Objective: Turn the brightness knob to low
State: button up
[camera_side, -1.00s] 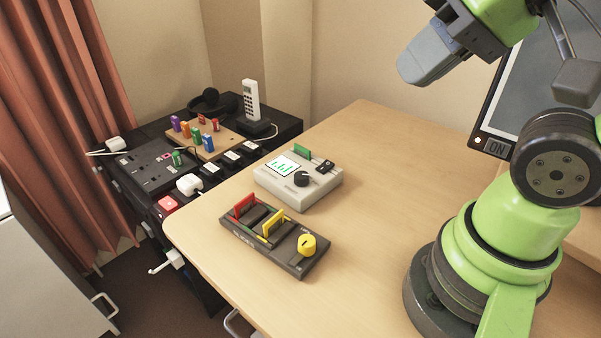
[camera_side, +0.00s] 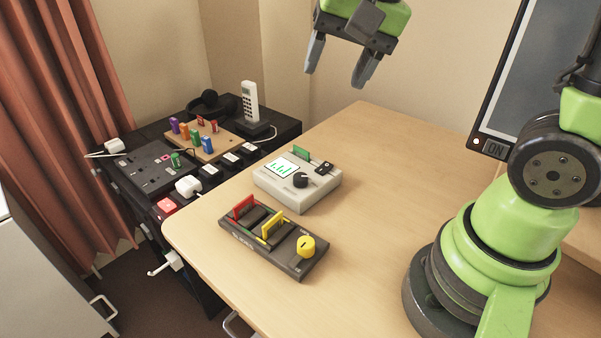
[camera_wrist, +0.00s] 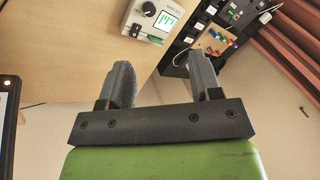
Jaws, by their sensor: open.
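Two knobs show on the wooden desk, and their labels are too small to read, so I cannot tell which is the brightness knob. A round black knob (camera_side: 300,180) is on a light grey box (camera_side: 268,186) with a lit screen (camera_side: 282,166). It also shows in the wrist view (camera_wrist: 148,9). A yellow knob (camera_side: 306,246) is at the right end of a dark box (camera_side: 262,247) with red and yellow upright pieces. My gripper (camera_side: 337,76) is open and empty, high above the back of the desk, apart from both boxes. Its fingers show in the wrist view (camera_wrist: 161,72).
A black cabinet (camera_side: 135,165) at the left holds sockets, plugs, a wooden board (camera_side: 205,146) with coloured pieces, a white phone (camera_side: 250,101) and headphones (camera_side: 212,104). A monitor (camera_side: 510,100) stands at the right. The desk (camera_side: 370,160) is clear right of both boxes.

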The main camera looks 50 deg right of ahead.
jog(key=w+d+f+m+g, duration=0.2)
jog(key=w+f+m, duration=0.2)
jog(key=w+f, duration=0.35)
jog(key=m+g, duration=0.2)
send_over(301, 176)
notch_tip(301, 176, down, 7)
jog(key=shift+h, duration=0.4)
notch_tip(301, 176, down, 10)
jog(key=shift+r, duration=0.1)
jog(key=c, duration=0.9)
